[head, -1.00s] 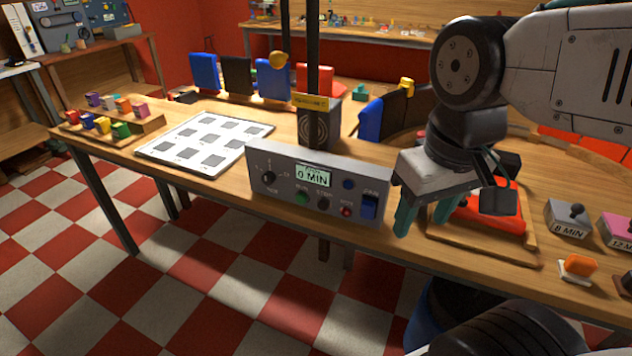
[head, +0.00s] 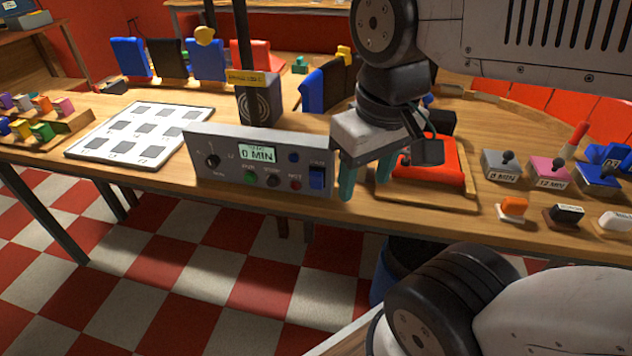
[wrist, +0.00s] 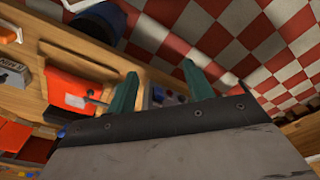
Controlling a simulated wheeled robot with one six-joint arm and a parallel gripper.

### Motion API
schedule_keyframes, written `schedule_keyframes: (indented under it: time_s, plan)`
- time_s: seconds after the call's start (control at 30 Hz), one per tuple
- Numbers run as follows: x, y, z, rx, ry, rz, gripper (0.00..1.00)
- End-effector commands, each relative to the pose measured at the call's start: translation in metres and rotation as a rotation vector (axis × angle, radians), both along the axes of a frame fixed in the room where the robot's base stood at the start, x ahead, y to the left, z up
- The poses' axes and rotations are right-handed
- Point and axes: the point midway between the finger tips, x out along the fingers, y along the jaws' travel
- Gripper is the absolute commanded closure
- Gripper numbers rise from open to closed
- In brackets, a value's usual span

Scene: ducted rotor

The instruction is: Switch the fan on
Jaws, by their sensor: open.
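A grey control panel (head: 225,165) stands at the table's front edge in the head view. It has a display reading 0 MIN (head: 257,154), a black knob (head: 212,161), a green button (head: 250,177), a dark button, a small red button and a blue rocker switch (head: 317,177) at its right end. The rocker's label is too small to read surely. My gripper (head: 359,180), with green fingers, is open and empty just right of the rocker, seemingly apart from it. In the wrist view my gripper (wrist: 160,88) has part of the panel, blurred, between its fingers.
A red object on a wooden tray (head: 425,204) lies right of my gripper. Grey (head: 500,165) and pink lever boxes and several small rockers stand further right. A white board (head: 88,150) lies left. A dark box with a post (head: 258,105) stands behind the panel.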

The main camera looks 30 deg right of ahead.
Motion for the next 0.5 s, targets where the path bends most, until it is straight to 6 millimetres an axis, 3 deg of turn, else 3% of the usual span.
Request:
schedule_keyframes:
  time_s: [0.1,0.3,0.5]
  plan:
    - [0.0000,0.0000,0.0000,0.000,0.000,0.000,0.48]
    - [0.0000,0.0000,0.0000,0.000,0.000,0.000,1.00]
    - [0.0000,0.0000,0.0000,0.000,0.000,0.000,1.00]
